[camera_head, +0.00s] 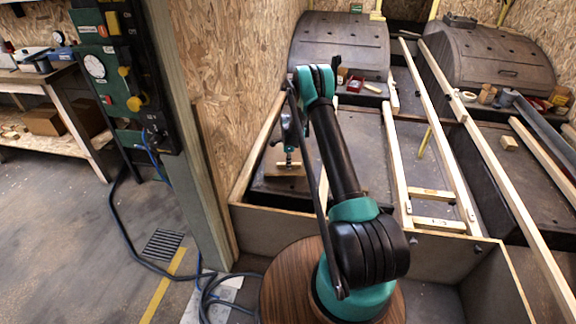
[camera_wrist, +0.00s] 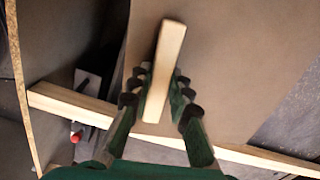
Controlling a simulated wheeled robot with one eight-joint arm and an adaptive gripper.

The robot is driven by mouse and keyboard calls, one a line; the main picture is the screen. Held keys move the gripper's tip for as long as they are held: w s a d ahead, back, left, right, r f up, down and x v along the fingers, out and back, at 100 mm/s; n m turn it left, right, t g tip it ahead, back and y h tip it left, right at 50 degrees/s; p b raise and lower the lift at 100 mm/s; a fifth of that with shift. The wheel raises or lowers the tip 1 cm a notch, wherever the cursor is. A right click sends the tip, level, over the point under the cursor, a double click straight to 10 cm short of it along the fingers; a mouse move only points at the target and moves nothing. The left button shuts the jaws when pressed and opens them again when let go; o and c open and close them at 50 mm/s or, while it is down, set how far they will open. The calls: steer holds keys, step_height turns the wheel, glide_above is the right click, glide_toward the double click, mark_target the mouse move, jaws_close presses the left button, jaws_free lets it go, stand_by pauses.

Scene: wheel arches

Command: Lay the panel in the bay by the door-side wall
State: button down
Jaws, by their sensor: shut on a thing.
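My gripper (camera_wrist: 160,88) is shut on a pale wooden bar (camera_wrist: 168,50) in the wrist view. A broad brown panel (camera_wrist: 235,65) lies behind the bar; I cannot tell from this view whether the two are joined. In the head view my gripper (camera_head: 288,152) points down inside the left bay (camera_head: 262,165), beside the chipboard wall (camera_head: 235,90). A small brown wooden piece shows just under it. My arm hides part of the bay, and the panel's full outline and its contact with the floor are unclear there.
Long pale battens (camera_head: 438,125) divide the dark floor to the right. Two dark wheel arches (camera_head: 340,42) and (camera_head: 490,55) stand at the back, with small items near them. A low brown front wall (camera_head: 275,225) edges the bay. A control post (camera_head: 125,80) stands left.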

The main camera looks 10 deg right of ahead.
steer(key=shift+w+a+f+m, duration=0.1)
steer(key=shift+w+f+m, duration=0.15)
steer(key=shift+f, duration=0.15)
steer(key=shift+w+a+f+m, duration=0.1)
steer(key=shift+f+m, duration=0.15)
steer(key=shift+f, duration=0.15)
steer(key=shift+d+f, duration=0.1)
steer(key=shift+f, duration=4.55)
steer(key=c, duration=1.3)
jaws_free()
step_height(320, 180, up, 12)
steer(key=shift+s, duration=0.15)
